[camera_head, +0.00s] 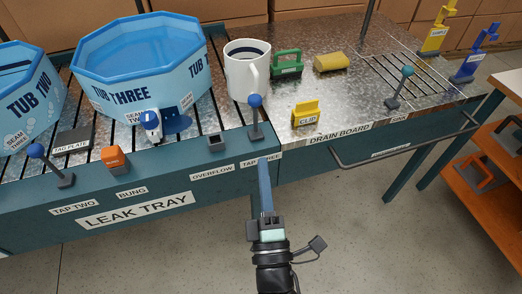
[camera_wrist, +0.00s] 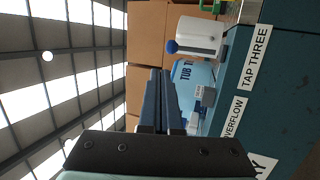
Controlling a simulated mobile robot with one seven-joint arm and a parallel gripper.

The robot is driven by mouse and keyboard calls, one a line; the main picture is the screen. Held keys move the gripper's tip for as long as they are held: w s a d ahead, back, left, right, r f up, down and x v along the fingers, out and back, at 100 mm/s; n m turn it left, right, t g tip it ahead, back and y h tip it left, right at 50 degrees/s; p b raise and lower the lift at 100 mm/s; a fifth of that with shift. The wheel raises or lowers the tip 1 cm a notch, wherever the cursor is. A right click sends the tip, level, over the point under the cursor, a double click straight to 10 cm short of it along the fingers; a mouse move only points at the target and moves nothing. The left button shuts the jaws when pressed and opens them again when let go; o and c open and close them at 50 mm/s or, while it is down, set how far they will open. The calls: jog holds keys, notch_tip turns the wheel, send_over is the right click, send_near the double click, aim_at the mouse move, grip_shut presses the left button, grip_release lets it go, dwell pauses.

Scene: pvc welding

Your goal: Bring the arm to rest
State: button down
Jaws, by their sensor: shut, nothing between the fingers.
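My gripper (camera_head: 265,178) is in front of the leak tray's front face, below the label "TAP THREE" in the head view. Its long blue fingers point up toward the tray edge. The fingers lie together and hold nothing. In the wrist view my gripper (camera_wrist: 160,82) shows from behind, with its fingers side by side, and the tray's front to the right. Whether the fingertips touch the tray cannot be told.
The drain board (camera_head: 340,100) with a yellow clip (camera_head: 306,113) is right. An orange shelf (camera_head: 490,190) stands far right. Floor (camera_head: 380,245) in front is clear.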

jog(key=w+d+r+m+t+h, duration=0.15)
jog(key=r+m, duration=0.35)
jog(key=r, duration=0.8)
jog(key=w+d+r+m+t+h, duration=0.1)
jog(key=w+r+m+t+h, duration=0.3)
jog(key=r, duration=0.9)
jog(key=s+a+r+m+y+p, duration=0.15)
jog(key=s+r+m, duration=0.4)
jog(key=r, duration=0.65)
jog(key=s+a+r+m+y, duration=0.15)
jog(key=s+r+m, duration=0.25)
jog(key=s+r, duration=0.5)
notch_tip(320, 180, up, 18)
jog(key=w+p, duration=0.2)
jog(key=p, duration=1.4)
jog(key=shift+f, duration=0.15)
